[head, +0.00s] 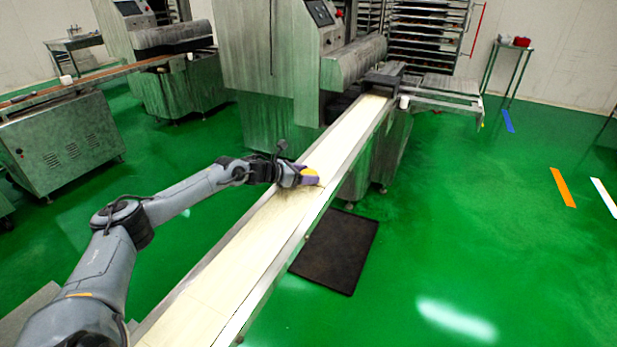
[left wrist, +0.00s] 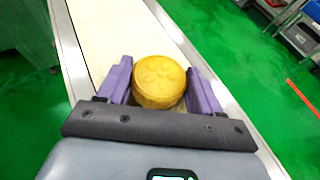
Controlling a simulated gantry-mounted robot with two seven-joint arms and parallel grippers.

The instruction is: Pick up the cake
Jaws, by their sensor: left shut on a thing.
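The cake (left wrist: 160,80) is a round, golden-yellow piece with a flower pattern pressed into its top. In the left wrist view it sits between the two purple fingers of my left gripper (left wrist: 161,88), which is shut on it. In the head view the gripper (head: 309,177) is over the cream conveyor belt (head: 257,232), and only a small yellow part of the cake shows there. I cannot tell whether the cake touches the belt. My right gripper is not in view.
The belt has metal side rails and runs up to a large machine (head: 345,68) at the back. A dark mat (head: 336,250) lies on the green floor to the right. A second machine line (head: 70,135) stands at the left. The belt around the gripper looks clear.

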